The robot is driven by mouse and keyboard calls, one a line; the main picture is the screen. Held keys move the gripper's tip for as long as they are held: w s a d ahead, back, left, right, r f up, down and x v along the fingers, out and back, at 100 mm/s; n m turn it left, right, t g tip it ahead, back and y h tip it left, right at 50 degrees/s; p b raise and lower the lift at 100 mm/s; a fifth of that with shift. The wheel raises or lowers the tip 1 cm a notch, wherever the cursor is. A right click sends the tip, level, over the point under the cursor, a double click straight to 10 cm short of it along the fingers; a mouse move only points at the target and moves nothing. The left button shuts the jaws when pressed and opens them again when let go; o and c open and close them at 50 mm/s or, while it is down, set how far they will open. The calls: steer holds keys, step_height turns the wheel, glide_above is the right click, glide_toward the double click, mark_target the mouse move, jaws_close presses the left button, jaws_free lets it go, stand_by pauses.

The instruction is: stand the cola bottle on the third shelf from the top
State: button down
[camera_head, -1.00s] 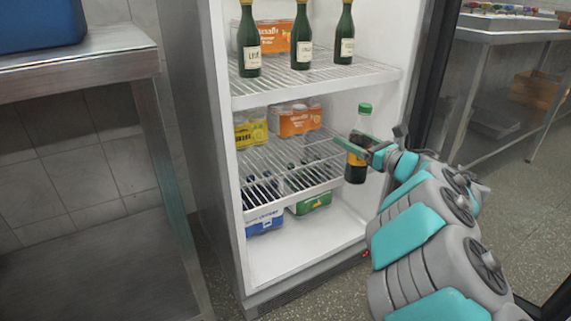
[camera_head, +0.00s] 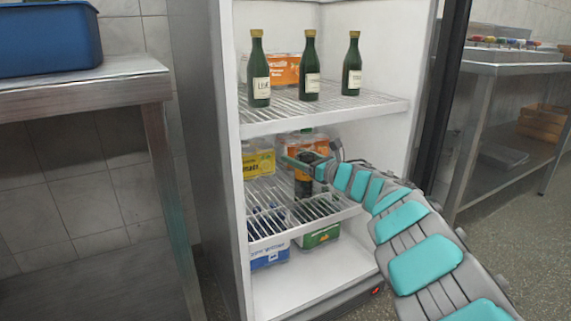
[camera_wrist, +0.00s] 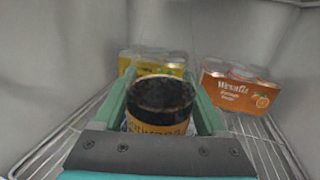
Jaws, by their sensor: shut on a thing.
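The cola bottle, dark with an orange label, (camera_head: 304,188) is in my gripper (camera_head: 301,164), upright inside the fridge. It is over the front part of the wire shelf (camera_head: 340,207) below the wine bottles. I cannot tell whether its base touches this shelf. My gripper is shut around the bottle, and its upper part is mostly hidden behind the gripper. In the wrist view the bottle (camera_wrist: 160,98) sits between the two green fingers (camera_wrist: 161,82). The fridge top is out of view, so the shelf's number from the top cannot be read.
A yellow can pack (camera_head: 259,163) and an orange can pack (camera_head: 312,145) stand behind the bottle. Wine bottles (camera_head: 311,70) stand on the shelf above (camera_head: 370,105). Blue (camera_head: 270,256) and green (camera_head: 318,236) packs lie below. The front right of the fridge floor (camera_head: 345,266) is clear.

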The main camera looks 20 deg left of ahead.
steer(key=w+a+f, duration=0.2)
steer(key=a+f, duration=0.1)
steer(key=a, duration=0.1)
steer(key=shift+w+a+f, duration=0.15)
steer(key=shift+a+f, duration=0.1)
steer(key=shift+a, duration=0.15)
stand_by(0.4)
steer(key=shift+f+b, duration=0.2)
steer(key=shift+b, duration=0.1)
jaws_free()
steer(key=shift+d+r, duration=0.1)
steer(key=shift+r, duration=0.05)
steer(key=v, duration=1.2)
